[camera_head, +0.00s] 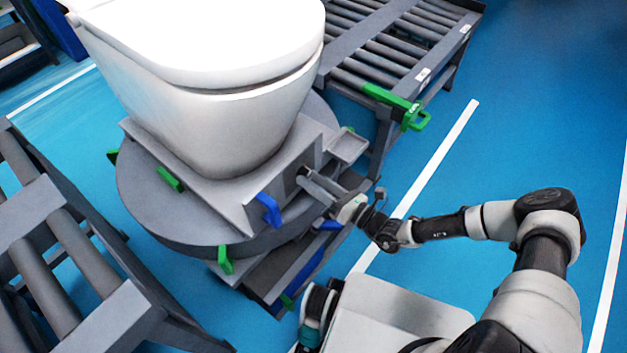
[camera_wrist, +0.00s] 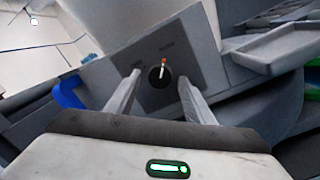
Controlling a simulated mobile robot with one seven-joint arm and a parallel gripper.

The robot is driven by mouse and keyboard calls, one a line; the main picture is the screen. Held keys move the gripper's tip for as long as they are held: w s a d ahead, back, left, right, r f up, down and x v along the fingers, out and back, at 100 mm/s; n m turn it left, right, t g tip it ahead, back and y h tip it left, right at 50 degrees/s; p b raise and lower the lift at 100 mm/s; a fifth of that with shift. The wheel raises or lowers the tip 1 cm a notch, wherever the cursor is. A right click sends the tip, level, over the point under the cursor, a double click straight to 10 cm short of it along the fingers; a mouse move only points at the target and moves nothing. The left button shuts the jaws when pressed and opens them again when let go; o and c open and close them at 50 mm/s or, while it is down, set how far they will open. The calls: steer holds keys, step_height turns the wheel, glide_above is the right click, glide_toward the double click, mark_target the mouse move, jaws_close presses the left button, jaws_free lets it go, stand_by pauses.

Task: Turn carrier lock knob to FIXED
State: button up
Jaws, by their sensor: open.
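The carrier lock knob (camera_wrist: 160,75) is a small dark round knob with a red and white pointer mark, on a grey plate (camera_wrist: 196,52) in the wrist view. Two small labels stand above it, too blurred to read; the pointer points up, nearer the right label. My gripper (camera_wrist: 156,98) is open, with one finger on each side of the knob; I cannot tell whether they touch it. In the head view my gripper (camera_head: 318,190) reaches the front of the grey carrier (camera_head: 238,205), and the knob there is mostly hidden.
A white toilet (camera_head: 215,100) stands on the carrier over a round grey turntable (camera_head: 150,205). A blue handle (camera_head: 269,210) sits left of my gripper, and a small tray (camera_head: 348,146) right of it. Roller conveyors stand at the back (camera_head: 400,45) and left (camera_head: 45,270). Blue floor is open at right.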

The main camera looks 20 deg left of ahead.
steer(key=p+v, duration=0.1)
steer(key=v, duration=1.6)
steer(key=shift+d, duration=0.2)
steer(key=s+d+r+n+h, duration=0.3)
steer(key=d+r+n+h, duration=0.45)
steer(key=r, duration=0.65)
steer(key=s+d+r+n+h, duration=0.3)
steer(key=d+r+n+h, duration=0.15)
steer(key=r+n, duration=0.85)
steer(key=s+d+r+n+h, duration=0.4)
steer(key=d+r+n+h, duration=0.3)
steer(key=r, duration=0.9)
step_height(320, 180, up, 20)
steer(key=y+p, duration=0.1)
steer(key=p, duration=1.9)
steer(key=shift+a+r+n, duration=0.2)
steer(key=shift+a+n, duration=0.15)
steer(key=shift+a, duration=0.15)
